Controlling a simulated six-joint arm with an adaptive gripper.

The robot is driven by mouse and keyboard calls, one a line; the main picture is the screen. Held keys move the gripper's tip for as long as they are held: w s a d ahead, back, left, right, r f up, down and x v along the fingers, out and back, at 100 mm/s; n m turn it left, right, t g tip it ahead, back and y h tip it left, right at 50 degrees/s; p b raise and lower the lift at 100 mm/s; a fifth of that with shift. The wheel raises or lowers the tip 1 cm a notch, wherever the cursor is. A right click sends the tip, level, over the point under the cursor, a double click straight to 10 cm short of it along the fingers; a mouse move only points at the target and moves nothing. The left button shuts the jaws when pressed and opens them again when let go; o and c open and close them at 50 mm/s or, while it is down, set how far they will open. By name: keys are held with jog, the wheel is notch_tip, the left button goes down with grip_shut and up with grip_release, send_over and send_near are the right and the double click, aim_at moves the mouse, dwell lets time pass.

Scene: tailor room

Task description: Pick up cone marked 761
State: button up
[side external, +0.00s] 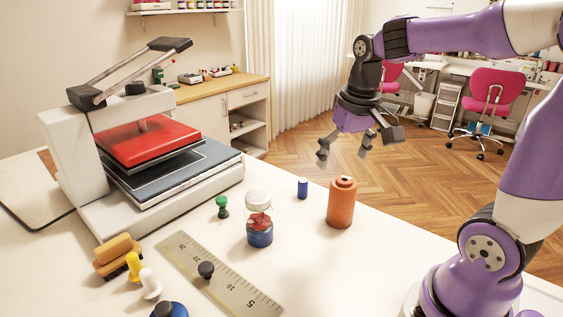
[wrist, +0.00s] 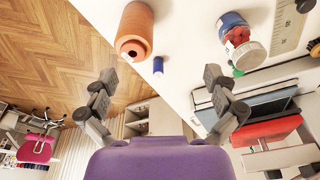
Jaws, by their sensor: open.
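An orange thread cone (side external: 342,203) stands upright near the table's right edge in the side view. It also shows at the top of the wrist view (wrist: 135,28); no number can be read on it. My gripper (side external: 343,154) is open and empty, in the air above and beyond the cone. In the wrist view the fingers of my gripper (wrist: 160,77) are spread wide with nothing between them. A small blue spool (side external: 302,187) stands to the left of the cone, apart from it; it also shows in the wrist view (wrist: 158,66).
A lidded jar (side external: 259,225) stands left of the blue spool. A heat press (side external: 150,145) fills the back left.

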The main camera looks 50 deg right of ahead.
aim_at(347, 175)
jog(key=d+f, duration=0.2)
jog(key=w+d+f+m+g, duration=0.1)
jog(key=f, duration=0.2)
jog(key=d+f+m+g, duration=0.1)
jog(key=d+f, duration=0.1)
jog(key=shift+w+d+f+y, duration=0.15)
jog(key=shift+d+y, duration=0.15)
jog(key=f, duration=0.6)
jog(key=shift+w+a, duration=0.1)
jog(key=shift+a, duration=0.2)
jog(key=shift+r, duration=0.1)
jog(key=c, duration=1.1)
